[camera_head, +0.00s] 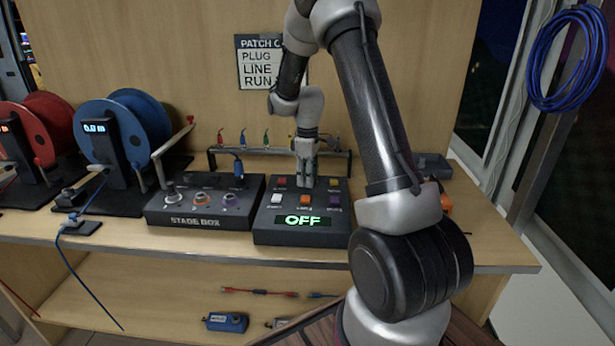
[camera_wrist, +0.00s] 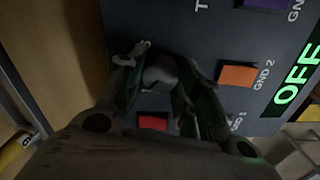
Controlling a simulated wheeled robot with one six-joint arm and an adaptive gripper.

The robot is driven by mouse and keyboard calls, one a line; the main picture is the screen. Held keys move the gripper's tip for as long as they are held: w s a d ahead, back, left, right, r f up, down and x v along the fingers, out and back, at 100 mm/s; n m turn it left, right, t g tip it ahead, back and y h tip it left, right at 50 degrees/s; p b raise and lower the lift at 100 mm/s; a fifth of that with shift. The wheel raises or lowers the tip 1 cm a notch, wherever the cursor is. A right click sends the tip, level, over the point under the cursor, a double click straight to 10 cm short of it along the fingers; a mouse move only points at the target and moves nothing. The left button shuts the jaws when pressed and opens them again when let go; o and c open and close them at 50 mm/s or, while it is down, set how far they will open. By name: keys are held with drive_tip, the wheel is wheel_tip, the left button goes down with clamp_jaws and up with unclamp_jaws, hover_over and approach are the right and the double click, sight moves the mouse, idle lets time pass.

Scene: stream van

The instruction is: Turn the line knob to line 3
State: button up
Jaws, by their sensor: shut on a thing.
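The tester box (camera_head: 262,228) stands on the bench, with a green display (camera_head: 303,220) reading OFF and coloured buttons on top. My gripper (camera_head: 306,178) points down onto the top of this box, towards its rear middle. In the wrist view my gripper (camera_wrist: 158,75) has its two fingers on either side of a grey rounded knob (camera_wrist: 160,70) and is shut on it. The fingers hide most of the knob, and its pointer and line marks cannot be read. In the head view my gripper covers the knob.
A red button (camera_wrist: 152,123) and an orange button (camera_wrist: 237,76) lie close to the fingers. The stage box (camera_head: 198,222) stands just left, with a rack of coloured plugs (camera_head: 243,150) behind. Red and blue cable reels (camera_head: 128,125) stand further left.

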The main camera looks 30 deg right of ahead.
drive_tip(key=m, duration=0.5)
drive_tip(key=shift+m, duration=0.3)
drive_tip(key=m, duration=1)
drive_tip(key=shift+m, duration=2.7)
drive_tip(key=o, duration=1)
drive_tip(key=shift+o, duration=0.2)
